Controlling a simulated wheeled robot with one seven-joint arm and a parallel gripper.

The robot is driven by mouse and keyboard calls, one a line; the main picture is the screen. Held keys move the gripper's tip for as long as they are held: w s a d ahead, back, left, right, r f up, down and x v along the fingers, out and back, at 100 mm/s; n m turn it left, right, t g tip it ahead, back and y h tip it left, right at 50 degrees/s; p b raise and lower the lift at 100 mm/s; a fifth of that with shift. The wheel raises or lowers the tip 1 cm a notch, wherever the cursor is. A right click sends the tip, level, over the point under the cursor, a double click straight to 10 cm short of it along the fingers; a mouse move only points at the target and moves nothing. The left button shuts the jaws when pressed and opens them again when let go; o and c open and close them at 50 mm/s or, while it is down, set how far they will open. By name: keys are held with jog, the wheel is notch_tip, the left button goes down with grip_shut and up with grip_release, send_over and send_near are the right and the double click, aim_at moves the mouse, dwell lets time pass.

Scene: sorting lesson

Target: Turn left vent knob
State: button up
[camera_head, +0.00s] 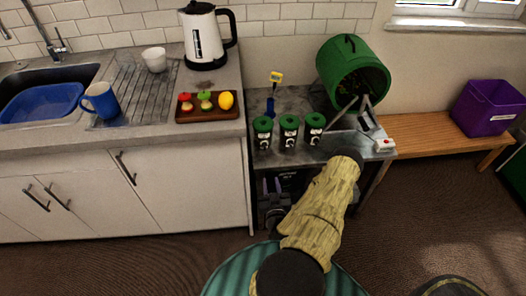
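A green drum (338,62) lies tilted on a grey stand on the low grey table, its dark open-looking end facing front right. A small dark bar sits on its top. I cannot make out which part is the left vent knob. Three black cups with green tops stand in a row left of the drum: left (263,140), middle (289,139) and right (313,137). They bear small white marks. My yellowish arm reaches up from the bottom middle and ends in a dark round part in front of the table, below the drum.
A blue-handled tool with a yellow head (274,88) stands behind the cups. A white box with a red button (384,145) lies at the table's right corner. A counter with a kettle (204,40) and a fruit board (190,118) is left; a bench (430,138) with a purple bin (488,112) is right.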

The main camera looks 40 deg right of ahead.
dwell(0.3)
send_near(265, 146)
jog(key=x, duration=0.8)
jog(key=shift+w+d+f, duration=0.1)
jog(key=shift+w, duration=0.05)
grip_shut()
